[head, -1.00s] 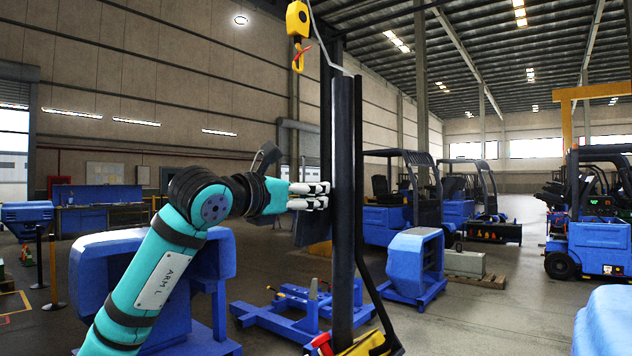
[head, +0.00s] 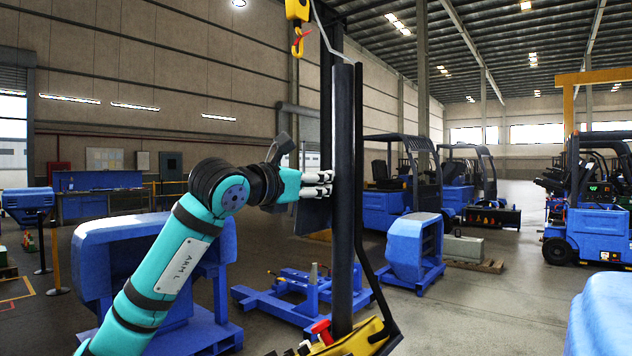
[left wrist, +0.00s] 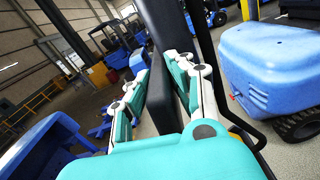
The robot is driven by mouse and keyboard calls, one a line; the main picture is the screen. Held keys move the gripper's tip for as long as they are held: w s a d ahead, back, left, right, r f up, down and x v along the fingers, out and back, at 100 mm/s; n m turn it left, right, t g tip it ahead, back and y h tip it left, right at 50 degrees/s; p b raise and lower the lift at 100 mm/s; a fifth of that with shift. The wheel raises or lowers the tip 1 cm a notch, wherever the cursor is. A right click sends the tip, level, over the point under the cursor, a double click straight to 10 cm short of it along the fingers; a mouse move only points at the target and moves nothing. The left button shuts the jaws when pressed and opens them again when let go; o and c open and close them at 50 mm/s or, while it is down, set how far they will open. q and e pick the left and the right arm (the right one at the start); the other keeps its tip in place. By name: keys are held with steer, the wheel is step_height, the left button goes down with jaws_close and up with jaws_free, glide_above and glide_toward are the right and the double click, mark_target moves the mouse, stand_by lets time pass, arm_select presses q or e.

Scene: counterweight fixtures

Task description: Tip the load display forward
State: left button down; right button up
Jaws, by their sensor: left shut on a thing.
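The load display appears to be the dark flat panel (head: 312,214) beside the tall dark post (head: 343,230); its face is turned away from me and partly hidden. My left gripper (head: 328,184) reaches in from the left, its white fingers at the panel's upper part, close against the post. In the left wrist view, the left gripper (left wrist: 165,88) has its white and teal fingers on both sides of a dark slab (left wrist: 158,60), shut on it. The panel's exact tilt is hard to tell. My right gripper is not in view.
A blue counterweight (head: 412,250) stands to the right, a larger blue one (head: 120,245) behind my left arm. Blue forklifts (head: 600,235) stand farther right.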

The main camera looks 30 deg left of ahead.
arm_select(q)
steer(key=n+b, duration=0.1)
steer(key=a+n+b, duration=0.1)
steer(key=shift+f+n, duration=0.25)
steer(key=shift+n, duration=0.15)
steer(key=shift+w+a+n+b, duration=0.1)
steer(key=shift+a+n+b, duration=0.25)
steer(key=shift+n, duration=0.45)
steer(key=shift+r, duration=0.1)
steer(key=c, duration=1.2)
jaws_free()
steer(key=s+a, duration=0.1)
steer(key=s, duration=1.1)
